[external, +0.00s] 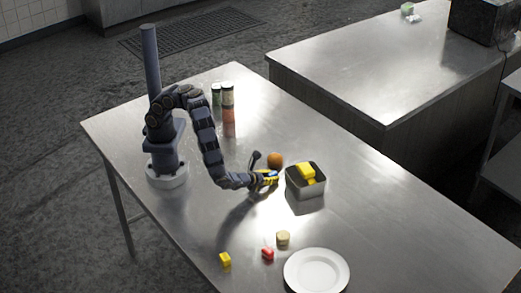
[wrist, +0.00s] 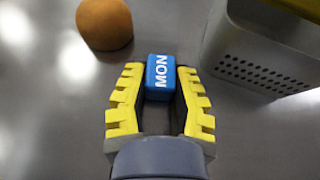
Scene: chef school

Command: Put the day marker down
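The day marker (wrist: 161,74) is a small blue block with white "MON" lettering. It sits between the yellow fingertips of my gripper (wrist: 160,82) in the wrist view, with a finger against each side. My gripper (external: 267,179) is shut on it. In the external view my gripper is low over the table, between the orange and the metal bin's left side, and only a small patch of blue shows there. I cannot tell whether the marker touches the table.
An orange (external: 275,160) is just behind my gripper. A grey perforated bin (external: 306,190) holding yellow items stands close on the right. A tan cylinder (external: 283,238), red item (external: 267,254), yellow block (external: 225,259) and white plate (external: 316,271) are nearer the front. Cans (external: 228,95) stand behind.

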